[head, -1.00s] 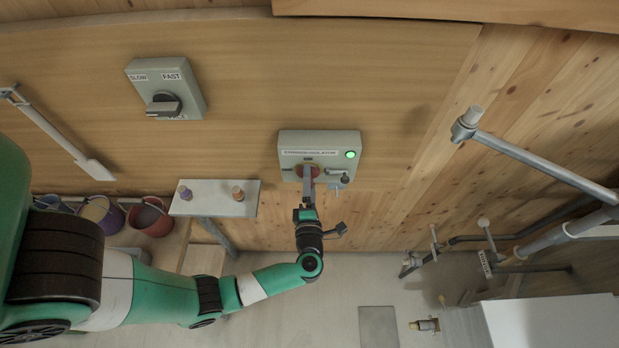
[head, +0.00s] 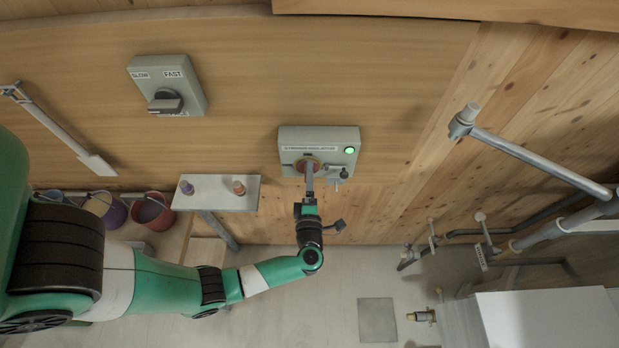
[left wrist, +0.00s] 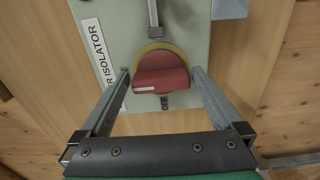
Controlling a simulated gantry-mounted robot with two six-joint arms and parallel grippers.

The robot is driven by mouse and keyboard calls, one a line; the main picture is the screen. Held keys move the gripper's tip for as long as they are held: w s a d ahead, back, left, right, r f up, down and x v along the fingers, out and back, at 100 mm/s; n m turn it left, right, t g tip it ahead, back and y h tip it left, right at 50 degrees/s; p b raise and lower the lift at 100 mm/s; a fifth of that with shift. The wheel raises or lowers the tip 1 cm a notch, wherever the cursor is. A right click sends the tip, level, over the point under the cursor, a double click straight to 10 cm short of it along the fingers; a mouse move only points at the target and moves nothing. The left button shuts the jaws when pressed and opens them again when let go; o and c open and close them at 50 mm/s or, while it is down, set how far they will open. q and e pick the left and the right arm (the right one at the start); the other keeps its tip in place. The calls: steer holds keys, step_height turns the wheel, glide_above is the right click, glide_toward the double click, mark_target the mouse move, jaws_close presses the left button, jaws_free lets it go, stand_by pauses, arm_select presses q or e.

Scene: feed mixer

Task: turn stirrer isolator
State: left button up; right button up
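The stirrer isolator (head: 293,137) is a grey box on the wooden wall with a lit green lamp (head: 349,150). Its red knob on a yellow ring shows in the left wrist view (left wrist: 162,78), with its white mark toward the lower left. My left gripper (head: 309,168) is at the front of the box. In the left wrist view its two fingers (left wrist: 161,72) are spread, one on each side of the knob, with narrow gaps showing. Whether the tips reach past the knob's face is hard to tell. My right gripper is not in view.
A small padlock-like metal part (head: 338,174) hangs at the box's lower right, close to the fingers. A SLOW/FAST switch box (head: 167,86) is at the upper left. A shelf (head: 221,190) and buckets (head: 152,212) are at the left, pipes (head: 535,160) at the right.

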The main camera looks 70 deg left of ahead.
arm_select(q)
steer(key=b+v, duration=0.2)
steer(key=v, duration=0.9)
steer(key=shift+d, duration=0.3)
steer(key=shift+s+a, duration=0.1)
steer(key=shift+s, duration=0.05)
